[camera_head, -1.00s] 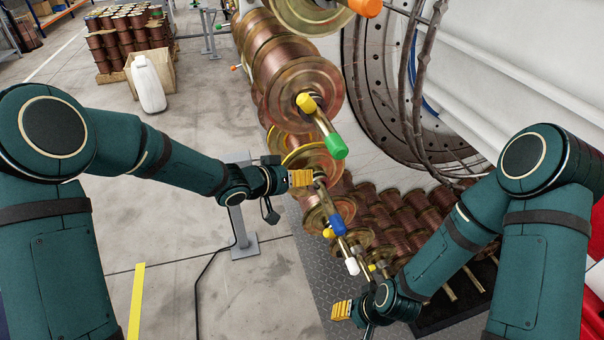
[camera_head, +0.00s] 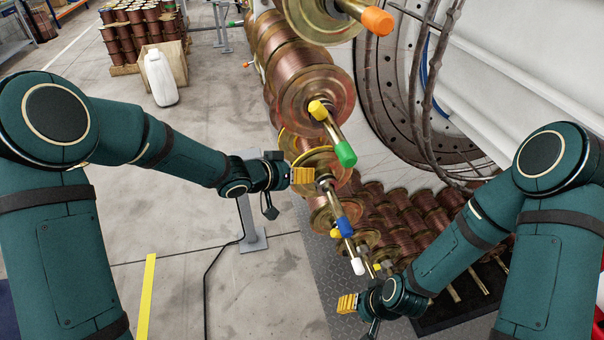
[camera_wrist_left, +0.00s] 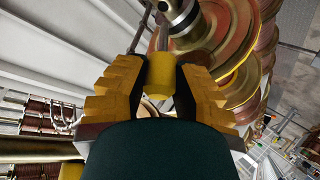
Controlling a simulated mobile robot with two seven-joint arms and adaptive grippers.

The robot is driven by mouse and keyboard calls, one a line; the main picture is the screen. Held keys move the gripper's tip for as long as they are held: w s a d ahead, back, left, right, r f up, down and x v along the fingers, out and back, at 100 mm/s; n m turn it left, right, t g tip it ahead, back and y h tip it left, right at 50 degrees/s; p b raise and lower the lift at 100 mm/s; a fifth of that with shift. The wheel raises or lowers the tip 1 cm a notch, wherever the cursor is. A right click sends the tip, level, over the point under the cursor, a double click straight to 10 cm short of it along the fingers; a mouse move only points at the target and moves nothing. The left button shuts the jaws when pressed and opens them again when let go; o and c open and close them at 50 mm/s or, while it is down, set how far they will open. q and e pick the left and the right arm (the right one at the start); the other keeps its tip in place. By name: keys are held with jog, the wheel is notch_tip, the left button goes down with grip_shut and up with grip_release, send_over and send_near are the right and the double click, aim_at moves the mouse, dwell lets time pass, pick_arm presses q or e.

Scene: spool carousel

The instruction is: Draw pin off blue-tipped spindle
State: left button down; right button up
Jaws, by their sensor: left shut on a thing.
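The blue-tipped spindle (camera_head: 345,227) sticks out toward me from a copper spool (camera_head: 318,160) with brass-coloured flanges. My left gripper (camera_head: 303,177) is just left of this spindle, near the spool's front face. In the left wrist view its yellow-padded fingers (camera_wrist_left: 160,85) are shut on the yellow head of the pin (camera_wrist_left: 161,72). A thin metal shank runs up from the head, close to the spindle. I cannot tell whether the shank is still in the spindle. My right gripper (camera_head: 347,303) is low, below the white-tipped spindle; its finger gap is not clear.
The green-tipped spindle (camera_head: 346,154) with a yellow pin (camera_head: 318,110) is above my left gripper. An orange-tipped spindle (camera_head: 378,20) is higher. A white-tipped spindle (camera_head: 357,266) is below. Stacked spools fill the lower right. The floor at left is open, with a black cable.

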pick_arm(q)
jog(key=s+a, duration=0.3)
jog(key=a, duration=0.8)
jog(key=shift+s, duration=0.3)
jog(key=shift+a, duration=0.1)
